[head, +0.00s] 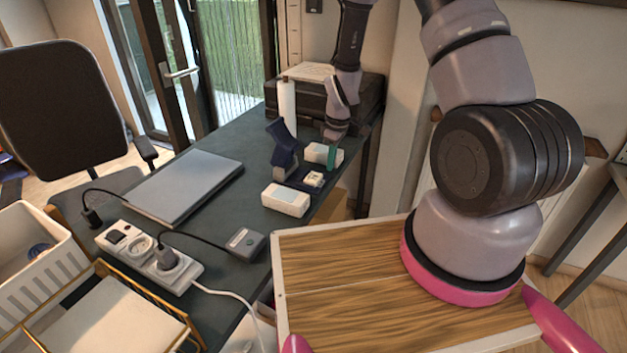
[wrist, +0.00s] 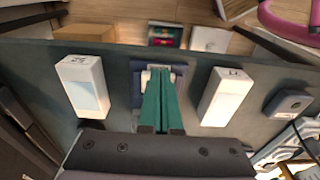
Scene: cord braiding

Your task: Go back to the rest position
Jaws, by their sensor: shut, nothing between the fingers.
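My gripper (head: 331,158) is at the far part of the dark desk, pointing down, with its green fingers together and nothing between them. In the wrist view the closed fingers (wrist: 160,100) reach toward a navy holder (wrist: 138,72) with small white parts, partly hidden behind them. A white box (wrist: 83,86) is left of the fingers and another white box (wrist: 226,97) is right. In the head view the near white box (head: 286,199) and far white box (head: 322,154) flank a small white part (head: 314,179). I cannot tell whether the fingertips touch the holder.
A closed laptop (head: 186,186), a power strip (head: 150,258) with cables and a grey box (head: 245,243) lie on the desk (head: 222,212). A black case (head: 345,100) is behind.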

